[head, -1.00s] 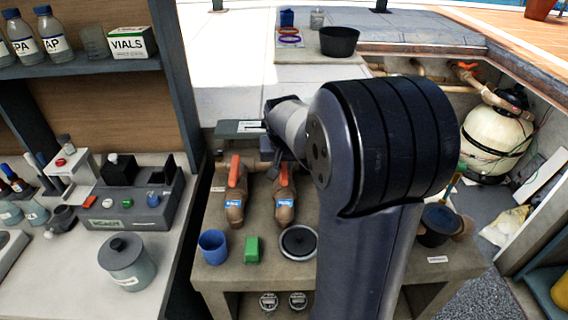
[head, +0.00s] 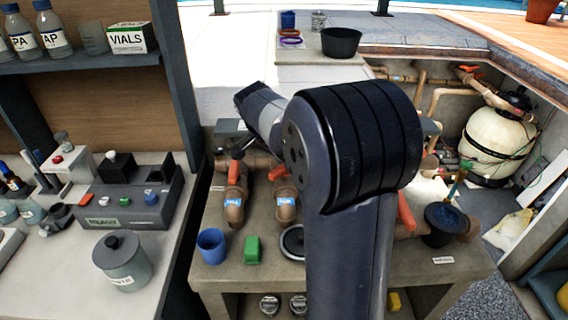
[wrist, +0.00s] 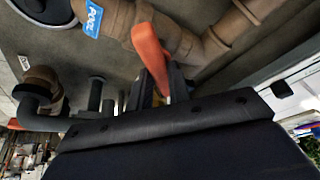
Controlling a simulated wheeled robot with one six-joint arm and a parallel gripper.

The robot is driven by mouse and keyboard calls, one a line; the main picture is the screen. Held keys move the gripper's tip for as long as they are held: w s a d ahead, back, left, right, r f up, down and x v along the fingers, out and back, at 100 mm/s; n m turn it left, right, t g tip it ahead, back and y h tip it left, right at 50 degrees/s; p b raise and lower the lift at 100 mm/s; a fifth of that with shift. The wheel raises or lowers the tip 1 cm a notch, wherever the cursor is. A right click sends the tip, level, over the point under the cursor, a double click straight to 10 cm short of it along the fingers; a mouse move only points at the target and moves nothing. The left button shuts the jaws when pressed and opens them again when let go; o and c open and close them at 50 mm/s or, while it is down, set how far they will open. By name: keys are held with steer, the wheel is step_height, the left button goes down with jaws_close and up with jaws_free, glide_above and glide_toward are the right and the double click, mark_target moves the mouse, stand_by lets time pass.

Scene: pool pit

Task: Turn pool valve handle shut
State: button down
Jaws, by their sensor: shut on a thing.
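The pool valve has a brown body and an orange handle (wrist: 151,45). A blue label (wrist: 94,18) on its pipe shows in the wrist view. My gripper (wrist: 160,88) is shut on the handle's end, with dark fingers at either side. My arm hides part of the bench, and the fingertips are hard to make out there.
A similar valve (head: 234,207) with an orange handle stands at left. A blue cup (head: 211,246), a green block (head: 252,250) and a partly hidden round lid (head: 291,241) sit in front. Another orange handle (head: 405,212) shows right of my arm.

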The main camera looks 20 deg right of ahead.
steer(key=m+g, duration=0.1)
steer(key=m, duration=0.3)
steer(key=shift+w+m+g, duration=0.15)
steer(key=shift+m+g, duration=0.15)
steer(key=shift+g, duration=0.1)
steer(key=shift+w+m+g+p, duration=0.1)
steer(key=shift+m+g+p, duration=0.55)
steer(key=shift+m, duration=1.55)
steer(key=shift+g, duration=0.25)
steer(key=c, duration=1.3)
jaws_free()
steer(key=v, duration=1)
steer(key=shift+a+r, duration=0.1)
steer(key=shift+r, duration=0.3)
